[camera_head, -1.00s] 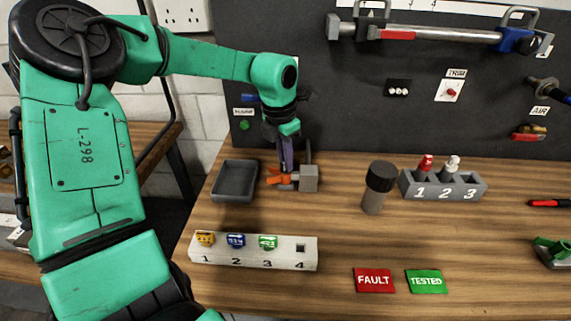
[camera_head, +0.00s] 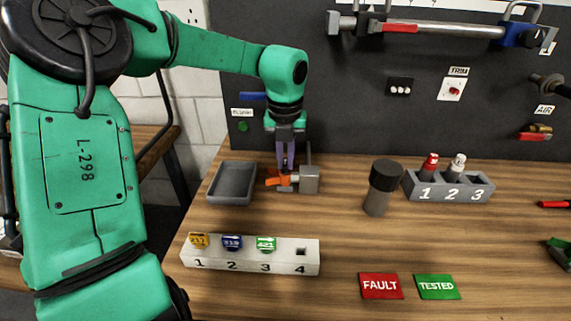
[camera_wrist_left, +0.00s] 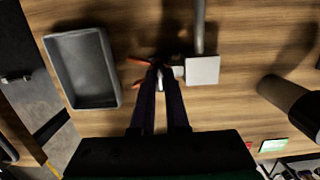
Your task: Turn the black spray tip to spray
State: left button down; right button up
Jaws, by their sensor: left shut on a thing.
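My left gripper (camera_head: 285,170) points down onto an orange tip guard (camera_head: 279,181) mounted on a small grey block (camera_head: 309,180) at the back left of the bench. In the left wrist view the gripper (camera_wrist_left: 160,68) has its fingers close together over the middle of the guard, with orange showing to their left and the grey block (camera_wrist_left: 203,71) to their right. It is shut on a small part there, which looks like the black spray tip. The tip is mostly hidden by the fingers and shadow, so which way it points cannot be told. My right gripper is out of view.
A dark tray (camera_head: 232,184) stands left of the guard. A white numbered holder (camera_head: 250,258) in front carries yellow, blue and green tips; slot 4 is empty. A dark cylinder (camera_head: 382,190) and a grey bottle rack (camera_head: 449,190) stand right. A dark panel (camera_head: 340,110) rises behind.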

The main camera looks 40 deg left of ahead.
pick_arm(q)
jog(key=n, duration=0.5)
jog(key=shift+a+f, duration=0.1)
jog(key=n, duration=0.4)
jog(key=shift+g+y, duration=0.3)
jog(key=shift+g, duration=0.1)
jog(key=n, duration=0.5)
jog(key=shift+f+g, duration=0.1)
jog(key=shift+g, duration=0.3)
jog(key=n, duration=0.4)
jog(key=shift+s, duration=0.1)
jog(key=c, duration=0.8)
grip_release()
jog(key=shift+c, duration=0.2)
